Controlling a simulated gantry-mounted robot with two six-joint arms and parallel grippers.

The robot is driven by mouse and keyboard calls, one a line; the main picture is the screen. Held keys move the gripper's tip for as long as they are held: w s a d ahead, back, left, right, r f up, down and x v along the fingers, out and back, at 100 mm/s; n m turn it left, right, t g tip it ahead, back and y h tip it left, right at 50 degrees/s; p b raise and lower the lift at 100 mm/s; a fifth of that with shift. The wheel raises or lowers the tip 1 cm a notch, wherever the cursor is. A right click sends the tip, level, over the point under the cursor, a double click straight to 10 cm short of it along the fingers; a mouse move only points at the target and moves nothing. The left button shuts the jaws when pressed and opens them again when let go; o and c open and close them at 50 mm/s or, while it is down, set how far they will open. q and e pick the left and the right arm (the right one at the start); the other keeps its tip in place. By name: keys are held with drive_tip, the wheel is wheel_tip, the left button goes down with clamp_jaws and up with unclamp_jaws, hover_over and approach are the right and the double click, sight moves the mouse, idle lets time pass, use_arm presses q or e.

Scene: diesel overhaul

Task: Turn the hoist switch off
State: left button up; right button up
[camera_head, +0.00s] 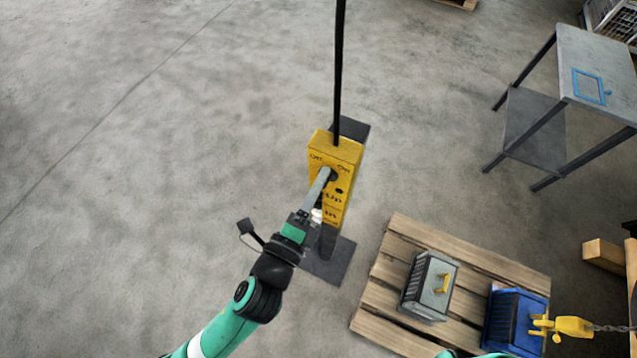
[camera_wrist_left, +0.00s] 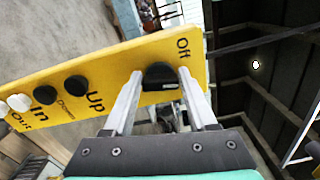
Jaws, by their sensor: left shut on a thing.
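The yellow hoist control box (camera_head: 348,152) hangs from a black cable in the middle of the head view. Its face has a black rotary switch (camera_wrist_left: 160,74) near the top, with "Off" and "On" lettering in the head view. My left gripper (camera_head: 325,178) is at this switch; in the left wrist view its two fingers (camera_wrist_left: 158,88) are on either side of the black knob, shut on it. The fingers partly cover the knob in the head view, and I cannot tell its exact setting. My right gripper is not in view.
Black buttons (camera_wrist_left: 76,84) and white buttons (camera_wrist_left: 18,102) run along the box below the switch. A wooden pallet (camera_head: 400,235) with a grey box (camera_head: 430,285) and a blue box (camera_head: 515,320) lies to the right. A metal table (camera_head: 600,55) stands further back. Floor at left is clear.

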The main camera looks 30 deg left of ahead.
use_arm(q)
drive_tip(key=n+b, duration=0.1)
drive_tip(key=n, duration=0.2)
drive_tip(key=n+b, duration=0.1)
drive_tip(key=n, duration=0.3)
drive_tip(key=n+b, duration=0.2)
drive_tip(key=n, duration=0.1)
drive_tip(key=shift+f+n, duration=0.3)
drive_tip(key=shift+d+n, duration=0.1)
drive_tip(key=shift+n, duration=0.2)
drive_tip(key=o, duration=1.4)
drive_tip(key=shift+c, duration=0.2)
drive_tip(key=s, duration=1.1)
drive_tip(key=shift+s+d, duration=0.3)
